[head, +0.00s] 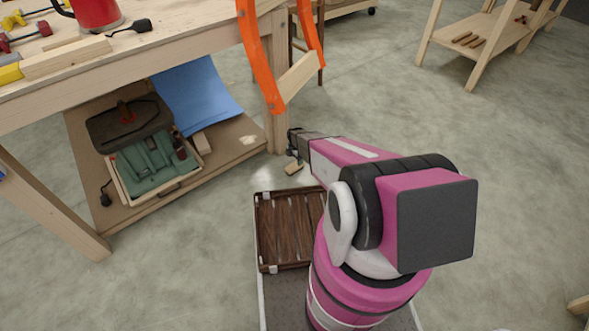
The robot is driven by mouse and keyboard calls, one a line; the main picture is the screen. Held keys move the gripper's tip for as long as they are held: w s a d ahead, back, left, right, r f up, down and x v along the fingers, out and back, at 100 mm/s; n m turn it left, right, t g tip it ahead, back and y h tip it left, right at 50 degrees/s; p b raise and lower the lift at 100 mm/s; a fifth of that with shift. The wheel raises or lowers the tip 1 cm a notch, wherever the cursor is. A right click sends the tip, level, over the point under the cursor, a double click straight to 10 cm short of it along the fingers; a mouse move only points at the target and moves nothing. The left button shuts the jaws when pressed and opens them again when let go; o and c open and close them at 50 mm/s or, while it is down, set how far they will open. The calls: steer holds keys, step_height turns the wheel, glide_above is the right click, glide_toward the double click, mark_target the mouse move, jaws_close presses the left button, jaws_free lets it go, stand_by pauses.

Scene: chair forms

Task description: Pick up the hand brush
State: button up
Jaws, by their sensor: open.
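I cannot tell for sure which thing is the hand brush. A small tan piece (293,169) shows just below my gripper, too small to name. My gripper (293,148) is open at the end of my pink arm, beside the workbench's right leg, well below the bench top. I see nothing held in it, though its fingers are small and partly hidden.
The workbench (200,42) fills the upper left, with a red vessel (97,12) and tools on top. Its lower shelf (225,160) holds a tray with green cloth (150,165) and a blue sheet (197,95). Orange strips (262,60) hang at its right end.

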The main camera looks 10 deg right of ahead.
mark_target(295, 165)
steer(key=f, duration=0.5)
steer(key=w+f, duration=0.1)
steer(key=f, duration=0.1)
steer(key=shift+f, duration=0.35)
steer(key=c, duration=1.1)
